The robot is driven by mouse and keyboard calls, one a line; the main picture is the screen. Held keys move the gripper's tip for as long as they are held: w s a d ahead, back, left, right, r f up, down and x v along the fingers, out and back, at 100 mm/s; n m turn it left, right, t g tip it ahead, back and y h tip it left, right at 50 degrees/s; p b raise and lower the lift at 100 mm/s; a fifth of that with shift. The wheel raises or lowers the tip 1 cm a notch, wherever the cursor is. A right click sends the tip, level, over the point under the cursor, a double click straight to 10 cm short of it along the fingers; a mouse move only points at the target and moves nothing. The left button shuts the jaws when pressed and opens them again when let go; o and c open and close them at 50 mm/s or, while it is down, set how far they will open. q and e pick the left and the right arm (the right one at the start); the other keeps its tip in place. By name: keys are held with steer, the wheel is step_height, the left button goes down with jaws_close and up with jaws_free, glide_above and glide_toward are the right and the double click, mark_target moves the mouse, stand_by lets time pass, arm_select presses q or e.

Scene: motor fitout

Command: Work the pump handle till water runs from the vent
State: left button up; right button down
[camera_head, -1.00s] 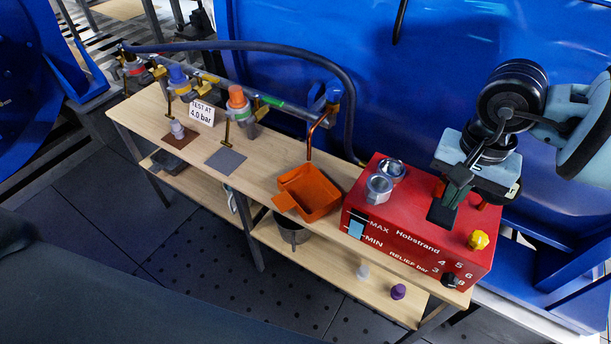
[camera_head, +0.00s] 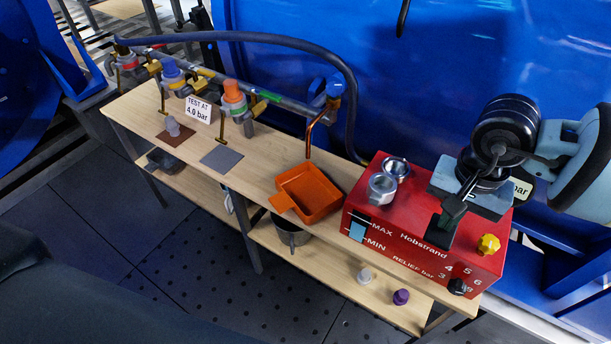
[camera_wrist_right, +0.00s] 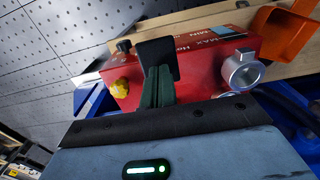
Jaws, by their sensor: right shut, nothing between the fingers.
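The red pump box (camera_head: 375,222), marked Hobstrand with a MAX/MIN level window, stands at the right end of the bench. My right gripper (camera_head: 440,233) is shut and empty, its dark fingertips at the box's upper front edge; whether they touch it I cannot tell. In the right wrist view the shut fingers (camera_wrist_right: 158,62) overlap the red box (camera_wrist_right: 195,63). I cannot make out the pump handle; my gripper and wrist cover that part of the box. A bent copper pipe (camera_head: 309,135) with a blue top ends above an orange tray (camera_head: 306,190). No water shows.
A yellow knob (camera_head: 488,243) and black relief knob (camera_head: 457,287) are on the box, with a steel fitting (camera_head: 382,188) on top. A dark hose (camera_head: 350,110) arches behind. Valves and a "TEST AT 4.0 bar" sign (camera_head: 198,110) stand left. A blue wall is close behind.

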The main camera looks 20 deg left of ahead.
steer(key=shift+f, duration=0.7)
arm_select(q)
steer(key=shift+t, duration=0.4)
steer(key=w+r+p, duration=0.1)
steer(key=r, duration=0.1)
steer(key=w+r+p, duration=0.2)
arm_select(e)
step_height(320, 180, up, 8)
steer(key=shift+s+a+r, duration=0.15)
steer(key=shift+s, duration=0.2)
steer(key=shift+r, duration=0.1)
arm_select(q)
steer(key=shift+w+r+t+p, duration=0.3)
steer(key=shift+w+r+p, duration=0.35)
steer(key=shift+w+r, duration=0.35)
arm_select(e)
step_height(320, 180, up, 5)
steer(key=shift+f, duration=0.1)
arm_select(q)
steer(key=shift+s+r, duration=0.1)
